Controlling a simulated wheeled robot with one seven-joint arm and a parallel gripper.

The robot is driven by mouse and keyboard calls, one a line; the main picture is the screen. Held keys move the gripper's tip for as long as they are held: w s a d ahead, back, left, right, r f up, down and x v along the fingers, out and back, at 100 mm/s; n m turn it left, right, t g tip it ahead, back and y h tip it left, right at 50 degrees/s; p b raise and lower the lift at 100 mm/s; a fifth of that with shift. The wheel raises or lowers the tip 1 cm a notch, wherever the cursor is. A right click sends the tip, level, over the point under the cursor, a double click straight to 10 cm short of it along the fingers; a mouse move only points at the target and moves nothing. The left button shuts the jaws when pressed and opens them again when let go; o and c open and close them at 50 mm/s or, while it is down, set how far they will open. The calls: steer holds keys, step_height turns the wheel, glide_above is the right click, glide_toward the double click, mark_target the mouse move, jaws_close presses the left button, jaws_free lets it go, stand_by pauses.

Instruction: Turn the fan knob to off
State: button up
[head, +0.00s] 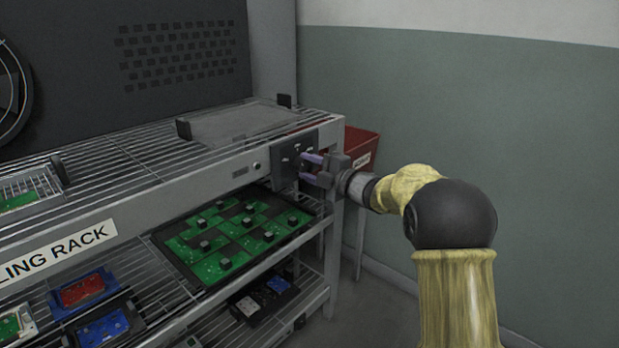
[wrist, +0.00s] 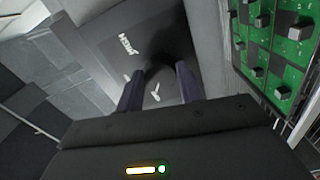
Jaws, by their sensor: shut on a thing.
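The dark control panel (head: 290,163) is fixed at the right end of the rack's front rail. It also shows in the wrist view (wrist: 95,35), with white lettering and small white marks on it. My gripper (head: 308,166) is at this panel, reaching in from the right, its two purplish fingers pointing at the panel face. In the wrist view my gripper (wrist: 159,90) has its fingers on either side of a dark spot on the panel and is shut on the fan knob.
A wire rack (head: 150,195) fills the left, with a tray of green circuit boards (head: 225,235) just below the panel. A red bin (head: 360,147) stands behind the gripper, by the wall. The floor at right is partly hidden by my arm.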

steer(key=shift+f+n+b, duration=0.2)
steer(key=shift+n+b, duration=0.45)
steer(key=shift+n, duration=0.35)
steer(key=o, duration=1)
steer(key=shift+r, duration=0.15)
steer(key=p+v, duration=0.3)
steer(key=v, duration=1.4)
steer(key=shift+s+d, duration=0.1)
steer(key=shift+s, duration=0.1)
